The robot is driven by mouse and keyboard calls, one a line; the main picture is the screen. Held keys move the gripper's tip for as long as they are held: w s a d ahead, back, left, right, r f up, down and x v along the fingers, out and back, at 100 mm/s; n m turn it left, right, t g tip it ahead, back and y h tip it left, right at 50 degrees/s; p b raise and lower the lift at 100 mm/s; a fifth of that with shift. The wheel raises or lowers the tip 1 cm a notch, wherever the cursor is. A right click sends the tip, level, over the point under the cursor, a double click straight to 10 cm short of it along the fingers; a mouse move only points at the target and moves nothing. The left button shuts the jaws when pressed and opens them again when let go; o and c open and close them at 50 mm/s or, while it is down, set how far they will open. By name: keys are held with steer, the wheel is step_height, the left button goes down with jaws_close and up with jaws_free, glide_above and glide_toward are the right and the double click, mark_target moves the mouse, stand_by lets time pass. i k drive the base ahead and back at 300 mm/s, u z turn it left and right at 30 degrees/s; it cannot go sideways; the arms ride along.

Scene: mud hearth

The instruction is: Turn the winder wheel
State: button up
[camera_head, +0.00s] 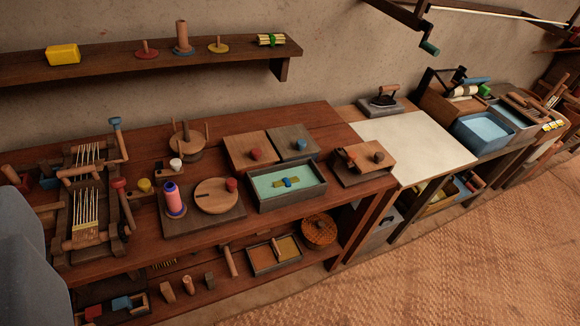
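A round wooden wheel (211,197), which looks like the winder wheel, lies flat on a dark base board (205,219) on the wooden table. A red knob (231,184) stands near its right rim. A spool (174,200) with pink and blue colouring stands upright on the same board, just left of the wheel. Nothing touches the wheel or knob. The fingers of my gripper are not in view; a grey part of mine fills the lower left edge.
A loom-like frame (87,205) stands left of the spool. A round wooden piece with pegs (187,147) stands behind. A tray with a green inside (286,186) sits right of the wheel. A shelf (120,58) runs along the wall above. The woven floor (430,250) at right is clear.

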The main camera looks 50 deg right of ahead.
mark_target(213, 196)
steer(key=z, duration=1.05)
steer(key=i, duration=1)
steer(key=u, duration=0.05)
